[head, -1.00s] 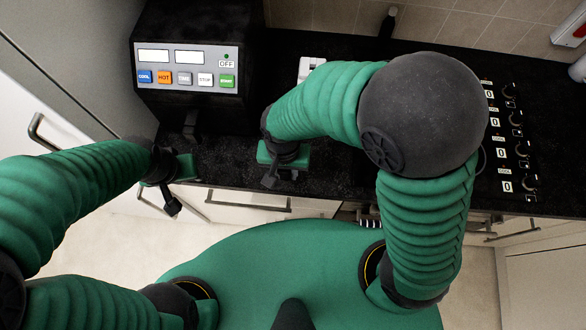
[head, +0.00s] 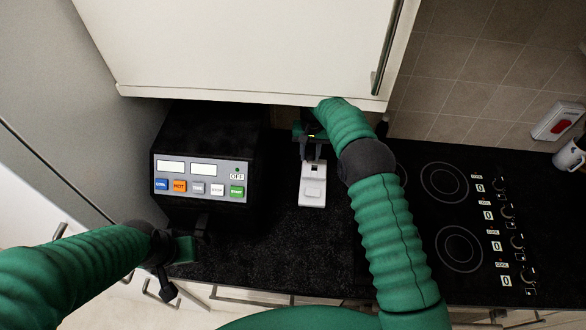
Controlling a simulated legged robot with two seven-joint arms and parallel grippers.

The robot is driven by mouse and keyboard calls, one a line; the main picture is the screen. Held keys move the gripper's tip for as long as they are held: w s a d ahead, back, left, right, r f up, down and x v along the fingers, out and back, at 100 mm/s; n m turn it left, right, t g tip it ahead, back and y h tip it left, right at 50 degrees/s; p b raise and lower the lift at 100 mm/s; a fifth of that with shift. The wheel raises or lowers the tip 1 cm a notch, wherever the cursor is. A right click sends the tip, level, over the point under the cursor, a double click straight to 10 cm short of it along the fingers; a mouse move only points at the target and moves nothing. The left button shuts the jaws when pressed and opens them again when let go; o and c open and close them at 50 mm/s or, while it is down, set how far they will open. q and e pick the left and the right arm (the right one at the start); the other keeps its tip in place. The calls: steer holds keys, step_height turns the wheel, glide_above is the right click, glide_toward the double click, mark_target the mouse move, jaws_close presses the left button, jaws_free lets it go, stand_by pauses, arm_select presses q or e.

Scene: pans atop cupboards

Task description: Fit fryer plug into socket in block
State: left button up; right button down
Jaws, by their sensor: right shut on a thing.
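The fryer (head: 205,176) is a black box with two displays and a row of coloured buttons, standing on the dark counter at left of centre. The white block (head: 313,190) lies on the counter to its right. My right gripper (head: 310,147) is at the block's far end, under the wall cupboard, shut on what seems to be the fryer plug. The plug and the socket are too small and hidden to make out, so I cannot tell whether they touch. My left gripper (head: 184,250) hangs near the counter's front edge, before the fryer; its finger opening is unclear.
A white wall cupboard (head: 250,50) overhangs the back of the counter, close above my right gripper. A hob (head: 455,215) with several knobs is at right. A red-and-white wall fitting (head: 556,121) and a cup (head: 570,155) are at far right. The counter before the block is clear.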

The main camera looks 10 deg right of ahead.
steer(key=shift+w+d+r, duration=0.25)
steer(key=shift+w+d, duration=0.1)
steer(key=shift+d, duration=0.4)
arm_select(q)
steer(key=shift+s+a+r, duration=0.1)
steer(key=shift+a+r, duration=0.25)
steer(key=shift+a, duration=0.1)
arm_select(e)
steer(key=shift+w+d+r, duration=0.2)
steer(key=shift+d, duration=0.05)
